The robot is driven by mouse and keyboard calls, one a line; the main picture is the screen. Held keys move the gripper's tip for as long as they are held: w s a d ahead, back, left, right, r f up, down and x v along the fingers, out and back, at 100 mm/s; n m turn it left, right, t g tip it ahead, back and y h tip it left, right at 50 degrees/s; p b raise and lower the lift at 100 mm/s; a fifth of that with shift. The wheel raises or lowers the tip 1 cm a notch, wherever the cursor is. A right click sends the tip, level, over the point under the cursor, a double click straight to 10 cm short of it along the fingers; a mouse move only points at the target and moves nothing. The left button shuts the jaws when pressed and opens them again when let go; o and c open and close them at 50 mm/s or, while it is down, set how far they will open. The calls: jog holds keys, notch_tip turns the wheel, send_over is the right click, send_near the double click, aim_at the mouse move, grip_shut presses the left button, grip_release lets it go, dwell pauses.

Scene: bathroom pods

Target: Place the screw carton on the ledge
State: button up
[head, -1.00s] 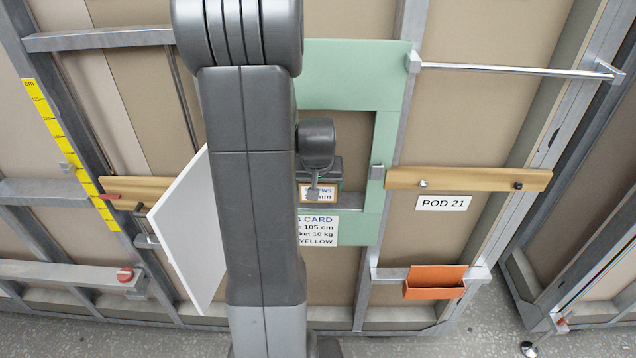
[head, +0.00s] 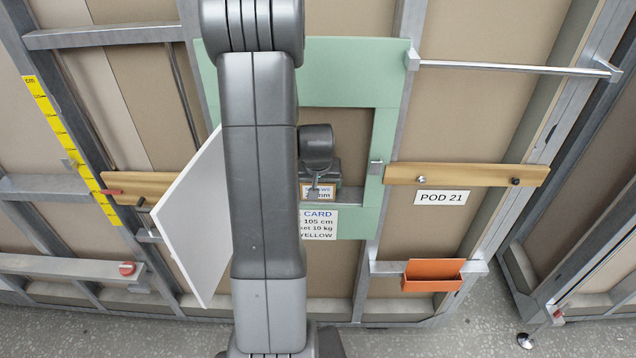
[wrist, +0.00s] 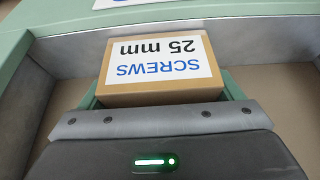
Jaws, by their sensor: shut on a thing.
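The screw carton (wrist: 160,70) is a brown box with a white label reading SCREWS 25 mm, upside down in the wrist view. My gripper (wrist: 162,94) is shut on it; its jaws are mostly hidden behind the carton and gripper body. In the head view the carton (head: 318,191) shows below my gripper (head: 320,176), in the opening of a green panel. The ledge (head: 350,195) is the grey metal strip along the bottom of that opening. In the wrist view the carton overlaps the ledge (wrist: 265,62). I cannot tell whether they touch.
A white board (head: 195,225) juts out at left. A wooden rail (head: 465,174), orange bin (head: 432,274) and metal bar (head: 510,69) are at right.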

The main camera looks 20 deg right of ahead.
jog(key=o, duration=1)
jog(key=shift+r, duration=0.3)
jog(key=v, duration=1.1)
jog(key=shift+s+a+r+b, duration=0.1)
jog(key=shift+s+r+b, duration=0.15)
jog(key=shift+b, duration=0.1)
